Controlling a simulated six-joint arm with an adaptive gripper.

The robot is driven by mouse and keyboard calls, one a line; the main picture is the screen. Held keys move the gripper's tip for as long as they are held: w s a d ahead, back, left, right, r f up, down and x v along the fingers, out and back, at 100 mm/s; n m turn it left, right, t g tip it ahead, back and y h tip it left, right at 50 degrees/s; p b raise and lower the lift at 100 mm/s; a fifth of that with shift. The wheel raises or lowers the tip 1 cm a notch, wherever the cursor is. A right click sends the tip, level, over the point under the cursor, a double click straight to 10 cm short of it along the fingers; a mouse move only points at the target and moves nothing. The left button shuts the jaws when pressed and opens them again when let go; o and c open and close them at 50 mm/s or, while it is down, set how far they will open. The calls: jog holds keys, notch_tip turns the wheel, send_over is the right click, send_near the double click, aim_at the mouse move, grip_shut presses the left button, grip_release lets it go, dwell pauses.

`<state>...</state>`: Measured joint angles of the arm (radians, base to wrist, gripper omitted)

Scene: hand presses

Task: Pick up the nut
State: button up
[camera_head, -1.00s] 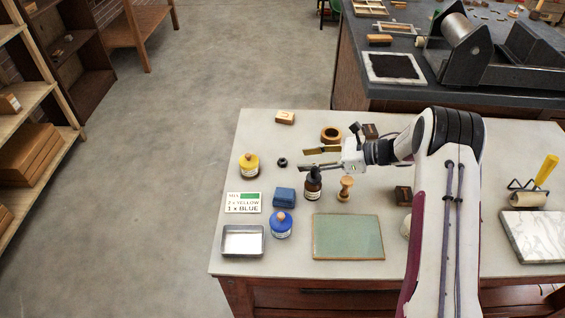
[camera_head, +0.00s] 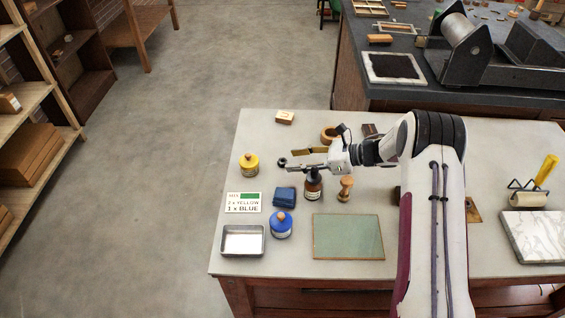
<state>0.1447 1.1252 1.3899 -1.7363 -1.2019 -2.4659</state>
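The nut appears to be the small dark ring (camera_head: 282,162) lying on the grey table, right of the yellow-lidded jar. My gripper (camera_head: 289,159) comes in from the right, low over the table, with its two fingers apart. The tip of the lower finger is beside the nut and overlaps its right side in this view. The upper finger lies a little farther back. I cannot tell whether either finger touches the nut.
A yellow-lidded jar (camera_head: 249,165) stands left of the nut. A blue block (camera_head: 285,196), a dark bottle (camera_head: 313,186) and a wooden stamp (camera_head: 346,188) stand in front.

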aim_at(284, 161)
jog(key=shift+x, duration=1.9)
grip_shut()
